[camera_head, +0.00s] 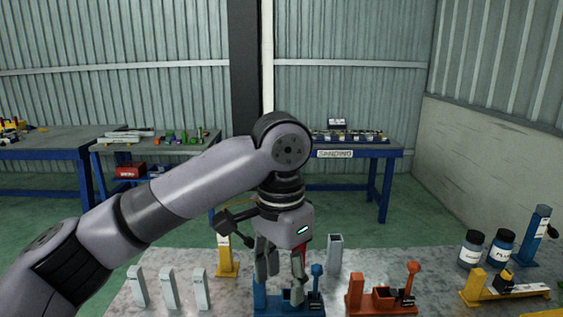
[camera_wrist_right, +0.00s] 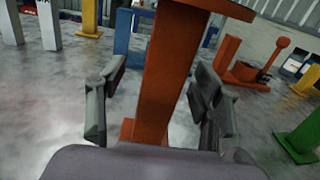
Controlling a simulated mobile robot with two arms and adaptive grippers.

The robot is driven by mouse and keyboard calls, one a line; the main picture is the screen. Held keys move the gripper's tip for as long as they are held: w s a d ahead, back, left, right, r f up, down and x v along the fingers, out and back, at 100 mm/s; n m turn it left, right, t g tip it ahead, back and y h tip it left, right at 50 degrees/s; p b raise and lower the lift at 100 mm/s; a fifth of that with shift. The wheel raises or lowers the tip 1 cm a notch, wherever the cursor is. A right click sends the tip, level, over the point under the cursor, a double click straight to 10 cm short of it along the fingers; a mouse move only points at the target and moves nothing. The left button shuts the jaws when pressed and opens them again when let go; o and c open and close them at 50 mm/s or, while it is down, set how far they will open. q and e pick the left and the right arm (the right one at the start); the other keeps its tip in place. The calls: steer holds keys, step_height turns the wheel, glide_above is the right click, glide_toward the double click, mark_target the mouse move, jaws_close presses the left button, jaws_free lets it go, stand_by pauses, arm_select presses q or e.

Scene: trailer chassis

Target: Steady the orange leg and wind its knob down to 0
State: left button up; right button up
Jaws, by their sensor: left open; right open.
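The orange leg (camera_wrist_right: 168,70) stands upright in the right wrist view, between the two fingers of my right gripper (camera_wrist_right: 160,105). The gripper is open, with a gap on both sides of the leg. The leg's top is cut off by the frame; a flat orange piece juts right there, and I see no knob or scale on it. I cannot make out this leg in the head view. My left gripper (camera_head: 281,275) is open, pointing down over a blue fixture (camera_head: 262,299) on the table.
The grey table (camera_head: 130,300) carries several pale posts (camera_head: 168,288) at left, a yellow post (camera_head: 228,262), an orange fixture with a lever (camera_head: 380,299), a yellow fixture (camera_head: 485,290), two bottles (camera_head: 471,248) and a blue leg (camera_head: 535,236). A green leg (camera_wrist_right: 300,138) stands right of the right gripper.

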steer(key=s, duration=0.2)
steer(key=s+b, duration=0.1)
steer(key=s, duration=0.3)
steer(key=shift+s+a+f, duration=0.1)
steer(key=shift+s+a, duration=0.2)
steer(key=shift+s, duration=0.6)
steer(key=o, duration=0.6)
steer(key=shift+c, duration=0.2)
steer(key=s, duration=0.8)
steer(key=s+a, duration=0.1)
steer(key=s, duration=0.3)
steer(key=shift+a, duration=0.1)
